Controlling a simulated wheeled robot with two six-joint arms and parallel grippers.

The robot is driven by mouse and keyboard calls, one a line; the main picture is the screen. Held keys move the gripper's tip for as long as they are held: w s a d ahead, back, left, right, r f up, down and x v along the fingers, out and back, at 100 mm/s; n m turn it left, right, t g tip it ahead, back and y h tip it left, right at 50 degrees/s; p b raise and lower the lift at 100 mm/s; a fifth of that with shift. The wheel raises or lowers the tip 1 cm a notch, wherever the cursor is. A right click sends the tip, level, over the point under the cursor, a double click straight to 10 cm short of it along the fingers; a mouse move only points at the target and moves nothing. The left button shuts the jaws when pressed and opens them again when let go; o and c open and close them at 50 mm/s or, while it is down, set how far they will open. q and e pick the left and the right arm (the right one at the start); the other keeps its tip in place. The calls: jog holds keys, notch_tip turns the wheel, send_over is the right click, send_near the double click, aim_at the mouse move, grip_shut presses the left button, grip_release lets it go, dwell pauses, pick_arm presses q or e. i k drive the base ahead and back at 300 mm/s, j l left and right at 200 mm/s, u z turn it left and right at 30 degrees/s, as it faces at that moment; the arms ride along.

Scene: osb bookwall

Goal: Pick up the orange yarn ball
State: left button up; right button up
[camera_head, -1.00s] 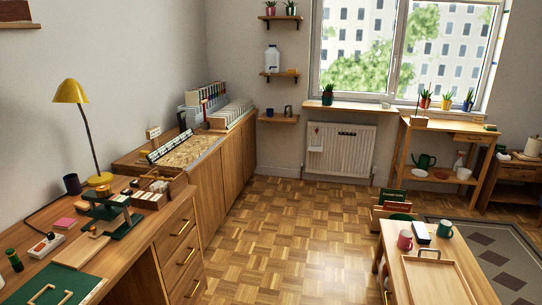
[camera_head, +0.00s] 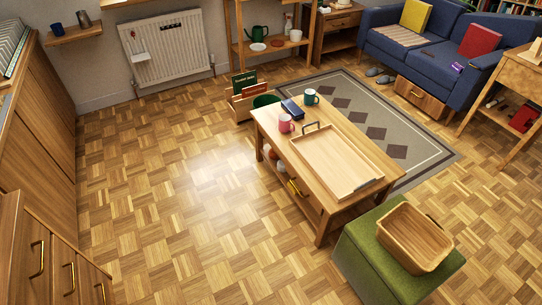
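I cannot make out an orange yarn ball for certain. Small round things show on the low shelf of the coffee table (camera_head: 322,205), seen through its open left side. One of them is a small reddish round thing (camera_head: 272,154), partly hidden by the tabletop and too small to tell. Neither of my grippers is in view.
On the coffee table stand a wooden tray (camera_head: 345,190), a pink mug (camera_head: 285,124) and a green mug (camera_head: 311,97). A green ottoman (camera_head: 365,262) bears a wooden basket (camera_head: 412,238). A blue sofa (camera_head: 425,60) stands behind the rug (camera_head: 412,150). The parquet left of the table is clear.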

aim_at(273, 156)
jog(key=i+j+z, duration=0.15)
jog(key=z, duration=0.35)
jog(key=i+j+z, duration=0.1)
jog(key=j+z, duration=0.15)
jog(key=z, duration=0.2)
jog(key=i+j+z, duration=0.1)
jog(key=j+z, duration=0.2)
jog(key=z, duration=0.2)
